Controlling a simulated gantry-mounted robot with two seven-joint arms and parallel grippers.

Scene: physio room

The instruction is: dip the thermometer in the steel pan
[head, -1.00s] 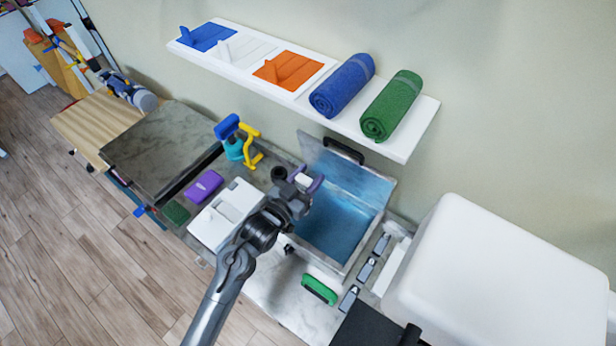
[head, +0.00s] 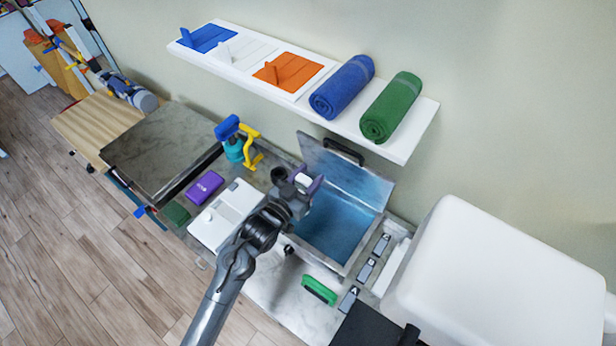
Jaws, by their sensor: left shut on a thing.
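The steel pan (head: 330,228) is an open rectangular basin with bluish water inside. Its hinged lid (head: 345,172) stands raised at the back. My left gripper (head: 305,183), with purple fingers, is over the pan's left edge. It is shut on a small white thing, likely the thermometer (head: 303,179). Most of this thing is hidden by the gripper, so I cannot tell whether its lower end touches the water. My right gripper is not in view.
A white box (head: 227,212) and a purple block (head: 204,187) lie left of the pan. A green-framed item (head: 320,290) and several small grey blocks (head: 365,271) lie in front and right. A shelf (head: 408,146) with towels hangs behind. A big white body (head: 500,285) fills the right.

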